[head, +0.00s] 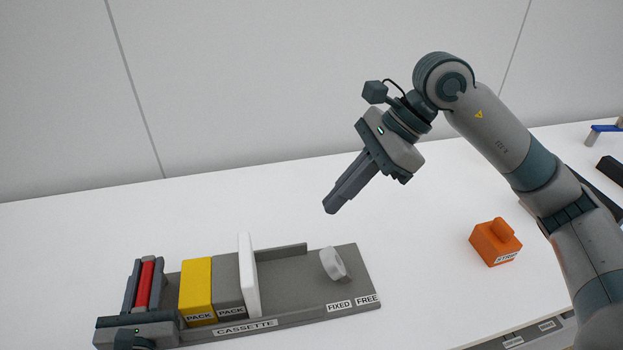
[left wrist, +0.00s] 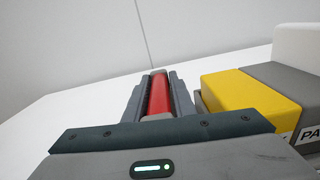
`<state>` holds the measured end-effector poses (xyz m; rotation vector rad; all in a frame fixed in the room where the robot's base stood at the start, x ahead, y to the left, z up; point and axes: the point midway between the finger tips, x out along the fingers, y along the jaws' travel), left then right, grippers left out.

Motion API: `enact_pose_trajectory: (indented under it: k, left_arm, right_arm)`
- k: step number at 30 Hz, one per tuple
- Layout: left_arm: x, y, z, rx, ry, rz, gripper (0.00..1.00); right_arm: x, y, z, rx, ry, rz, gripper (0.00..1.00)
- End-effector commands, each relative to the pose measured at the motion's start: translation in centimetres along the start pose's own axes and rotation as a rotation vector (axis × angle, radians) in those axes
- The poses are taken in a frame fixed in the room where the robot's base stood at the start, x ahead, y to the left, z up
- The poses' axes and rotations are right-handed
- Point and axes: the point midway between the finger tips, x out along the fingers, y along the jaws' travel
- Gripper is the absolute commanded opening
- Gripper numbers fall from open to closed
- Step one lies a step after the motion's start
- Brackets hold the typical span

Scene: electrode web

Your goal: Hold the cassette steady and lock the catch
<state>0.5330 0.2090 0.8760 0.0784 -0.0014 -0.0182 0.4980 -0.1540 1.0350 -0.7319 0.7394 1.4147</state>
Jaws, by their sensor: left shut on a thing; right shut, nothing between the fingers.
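The grey cassette (head: 300,293) lies on the white table and carries a yellow pack (head: 196,287), a grey pack (head: 228,284) and an upright white plate (head: 248,275). My left gripper (head: 146,282) is shut on a red bar (head: 145,286) at the cassette's left end; the bar also shows between the fingers in the left wrist view (left wrist: 158,95). My right gripper (head: 331,206) is shut and empty, above and apart from the catch.
Dark and blue items sit at the far right edge, partly behind my right arm. The table between cassette and orange block is clear.

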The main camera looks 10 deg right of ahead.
Motion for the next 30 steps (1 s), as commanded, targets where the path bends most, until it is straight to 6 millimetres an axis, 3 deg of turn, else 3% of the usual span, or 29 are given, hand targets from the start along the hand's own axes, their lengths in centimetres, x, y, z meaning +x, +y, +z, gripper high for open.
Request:
enact_pose_trajectory:
  k: [12, 13, 15, 30]
  left_arm:
    - [0.05, 0.26, -0.09, 0.008, 0.002, 0.007, 0.0]
    - [0.08, 0.22, 0.55, -0.004, -0.009, 0.005, 0.28]
    - [0.08, 0.2, 0.47, -0.004, -0.008, 0.004, 0.45]
    - [-0.66, 0.06, -0.29, 0.005, 0.005, 0.002, 0.45]
  right_arm:
    - [0.0, 0.0, -0.02, 0.0, 0.0, 0.0, 0.0]
    - [-0.06, 0.0, 0.03, 0.0, 0.0, 0.0, 0.0]
    - [-0.06, 0.0, 0.03, 0.0, 0.0, 0.0, 0.0]
    - [0.02, 0.0, -0.03, 0.0, 0.0, 0.0, 0.0]
